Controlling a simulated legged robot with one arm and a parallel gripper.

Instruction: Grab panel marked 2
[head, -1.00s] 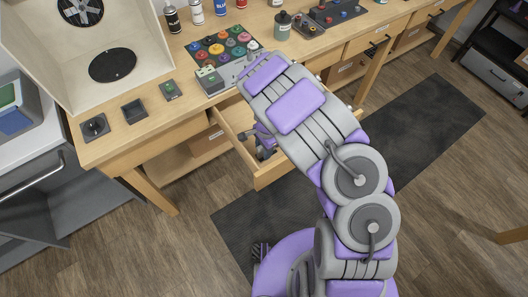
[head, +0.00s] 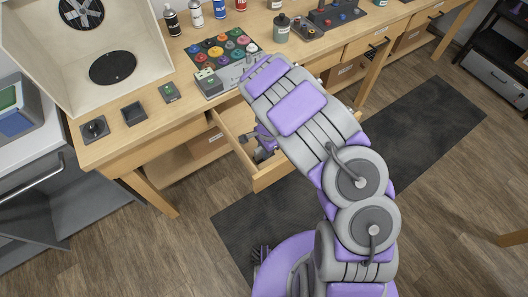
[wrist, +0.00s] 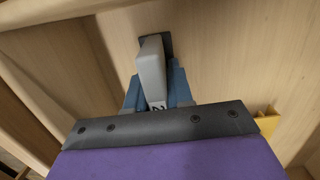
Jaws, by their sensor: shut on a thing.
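An open wooden drawer (head: 268,178) juts out from the workbench. My gripper (head: 254,146) is low inside it, partly hidden by my arm. My gripper is shut on this panel. Its lower part is hidden behind the dark bar of my wrist.
A yellow piece (wrist: 268,122) lies in the drawer at right. On the bench stand a board of coloured round pieces (head: 222,52), spray cans (head: 196,14) and an open booth (head: 130,88).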

